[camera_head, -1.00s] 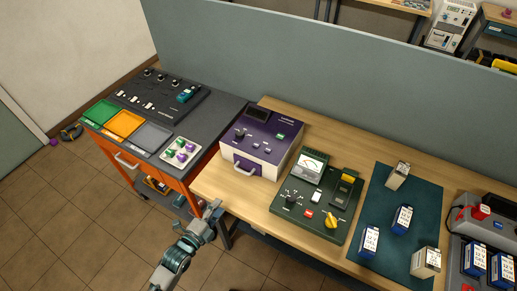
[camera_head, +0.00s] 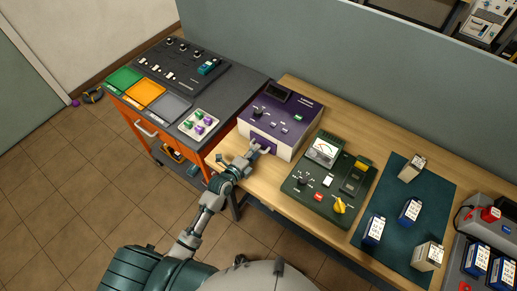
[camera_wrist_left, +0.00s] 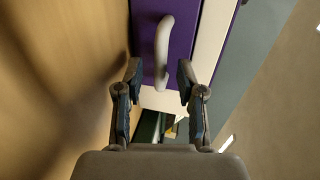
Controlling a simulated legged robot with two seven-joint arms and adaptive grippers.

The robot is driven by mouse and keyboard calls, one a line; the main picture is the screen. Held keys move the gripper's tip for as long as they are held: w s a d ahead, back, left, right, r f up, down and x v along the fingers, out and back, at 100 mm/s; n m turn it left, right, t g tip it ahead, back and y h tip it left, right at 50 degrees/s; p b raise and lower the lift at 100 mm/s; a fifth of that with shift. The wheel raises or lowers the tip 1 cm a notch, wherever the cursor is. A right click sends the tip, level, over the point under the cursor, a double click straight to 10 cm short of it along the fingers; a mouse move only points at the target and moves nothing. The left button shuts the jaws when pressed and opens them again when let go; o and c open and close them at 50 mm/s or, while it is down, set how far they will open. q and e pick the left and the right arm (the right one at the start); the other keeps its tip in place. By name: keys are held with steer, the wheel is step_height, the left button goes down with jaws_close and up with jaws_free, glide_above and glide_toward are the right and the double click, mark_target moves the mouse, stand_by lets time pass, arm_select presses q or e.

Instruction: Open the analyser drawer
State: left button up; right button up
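The analyser (camera_head: 284,110) is a purple and white box with a dark screen and knobs on top, on the wooden bench. Its purple drawer front (camera_wrist_left: 181,38) faces the front and looks shut. A pale curved handle (camera_wrist_left: 161,40) stands out from it. My left gripper (camera_head: 257,149) is at the drawer front. In the left wrist view my left gripper (camera_wrist_left: 158,72) is open, with one finger on each side of the handle's line and gaps between. The handle's near end lies between the fingertips. The fingers partly hide the handle in the head view. My right gripper is not in view.
A green meter unit (camera_head: 328,178) stands right of the analyser. A dark green mat (camera_head: 390,222) with several battery blocks lies further right. An orange cart (camera_head: 150,125) with coloured trays is on the left. A grey partition (camera_head: 330,50) runs behind the bench.

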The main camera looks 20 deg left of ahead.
arm_select(q)
steer(key=shift+w+f, duration=0.3)
steer(key=shift+w, duration=0.65)
steer(key=shift+w+f, duration=0.1)
steer(key=shift+w, duration=0.15)
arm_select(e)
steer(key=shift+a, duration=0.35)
arm_select(q)
steer(key=shift+d, duration=0.1)
steer(key=shift+d, duration=0.2)
jaws_close()
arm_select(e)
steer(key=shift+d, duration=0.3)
